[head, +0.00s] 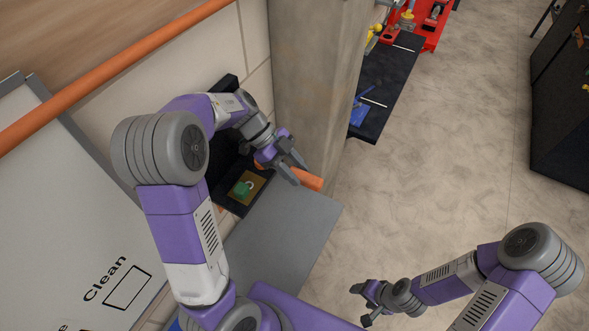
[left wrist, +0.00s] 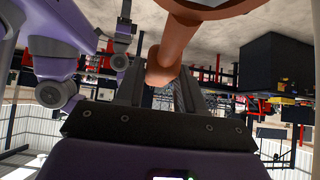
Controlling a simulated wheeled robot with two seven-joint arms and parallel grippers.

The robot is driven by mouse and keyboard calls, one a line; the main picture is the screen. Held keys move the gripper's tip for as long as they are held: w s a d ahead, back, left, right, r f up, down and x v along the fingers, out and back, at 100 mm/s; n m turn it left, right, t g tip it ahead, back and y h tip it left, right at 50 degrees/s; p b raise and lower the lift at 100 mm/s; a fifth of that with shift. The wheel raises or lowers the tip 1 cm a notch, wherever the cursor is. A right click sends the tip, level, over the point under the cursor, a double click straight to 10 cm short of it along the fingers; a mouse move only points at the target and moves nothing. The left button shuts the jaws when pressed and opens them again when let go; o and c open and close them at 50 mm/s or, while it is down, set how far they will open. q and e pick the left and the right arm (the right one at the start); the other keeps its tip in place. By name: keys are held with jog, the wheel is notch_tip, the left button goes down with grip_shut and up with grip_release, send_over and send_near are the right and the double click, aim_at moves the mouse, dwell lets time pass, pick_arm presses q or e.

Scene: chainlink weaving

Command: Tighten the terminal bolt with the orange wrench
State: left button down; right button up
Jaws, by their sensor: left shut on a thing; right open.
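The orange wrench (head: 310,181) is in my left gripper (head: 297,170), beside the column and above the grey panel. In the left wrist view its orange handle (left wrist: 166,58) runs up from between the fingers (left wrist: 160,88) to a wide rounded end at the top edge. Left of the gripper in the head view, a dark box (head: 232,205) holds a gold plate (head: 257,187) with a small green part (head: 241,188) and a pale ring. I cannot make out the terminal bolt for certain. The wrench appears apart from the plate. My right gripper (head: 362,302) is open and empty over the floor.
A concrete column (head: 310,75) rises just behind my left gripper. A grey panel (head: 283,235) lies below it. A dark shelf (head: 385,85) with a blue item and a red rack (head: 432,25) stand beyond. Floor at right is clear up to a black cabinet (head: 562,110).

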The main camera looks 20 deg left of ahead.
pick_arm(q)
jog(key=shift+r, duration=3.45)
jog(key=w+a+n+t+y, duration=0.4)
jog(key=w+n+t, duration=0.4)
jog(key=n, duration=0.4)
jog(key=shift+w+a, duration=0.2)
jog(key=shift+w, duration=0.2)
